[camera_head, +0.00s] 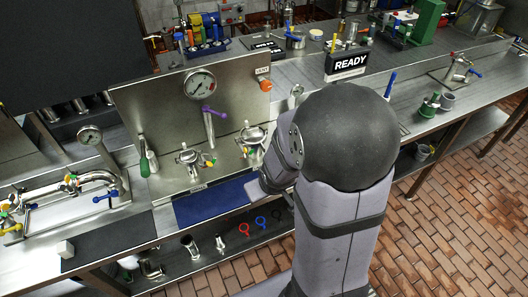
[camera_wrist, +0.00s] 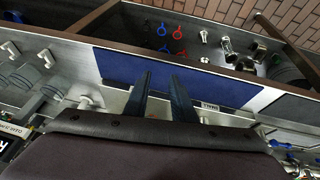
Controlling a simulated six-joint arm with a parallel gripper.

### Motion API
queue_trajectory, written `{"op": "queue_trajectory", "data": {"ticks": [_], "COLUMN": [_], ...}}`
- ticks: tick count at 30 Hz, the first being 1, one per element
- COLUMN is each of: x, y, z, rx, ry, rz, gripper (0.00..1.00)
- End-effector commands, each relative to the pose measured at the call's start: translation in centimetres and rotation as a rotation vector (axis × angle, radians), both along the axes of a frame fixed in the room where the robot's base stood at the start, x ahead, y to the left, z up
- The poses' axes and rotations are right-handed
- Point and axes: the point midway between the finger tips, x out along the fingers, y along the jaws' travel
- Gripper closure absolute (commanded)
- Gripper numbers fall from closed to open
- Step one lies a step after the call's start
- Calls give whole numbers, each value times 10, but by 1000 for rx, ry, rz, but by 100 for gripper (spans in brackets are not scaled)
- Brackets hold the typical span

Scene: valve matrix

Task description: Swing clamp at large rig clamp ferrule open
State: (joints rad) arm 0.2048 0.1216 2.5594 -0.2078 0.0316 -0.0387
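Two metal clamp fittings stand in front of the steel panel in the head view. The left fitting (camera_head: 191,160) and the right fitting (camera_head: 254,137) each carry small coloured parts. The right one looks larger, but I cannot read a label on it. A label reading SMALL (camera_wrist: 210,107) shows by the mat's edge in the wrist view. Whether either clamp is open or shut is too small to tell. My gripper (camera_wrist: 159,80) is open and empty, its two dark fingers apart over the blue mat's edge. My arm hides the fingers in the head view. My gripper's body hides most of the fittings in the wrist view.
The blue mat (camera_head: 205,206) lies bare in front of the fittings. Red and blue rings (camera_head: 261,222) and metal parts lie on the shelf below. A purple-handled valve (camera_head: 210,125) stands under the gauge (camera_head: 200,84). A green-handled tool (camera_head: 144,165) stands to the left.

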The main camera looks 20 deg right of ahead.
Motion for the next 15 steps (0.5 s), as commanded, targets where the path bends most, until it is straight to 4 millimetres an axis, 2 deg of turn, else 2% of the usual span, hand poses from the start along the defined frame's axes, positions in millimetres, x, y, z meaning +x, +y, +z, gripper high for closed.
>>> {"op": "queue_trajectory", "data": {"ticks": [1,6,12,15], "x": [11,50,80,87], "y": [-10,-30,-44,-49], "z": [-16,-36,-46,-46], "rx": [-6,-18,-1,20], "ry": [-51,-261,-518,-651], "rz": [4,45,86,94], "gripper": [77,77,77,77]}}
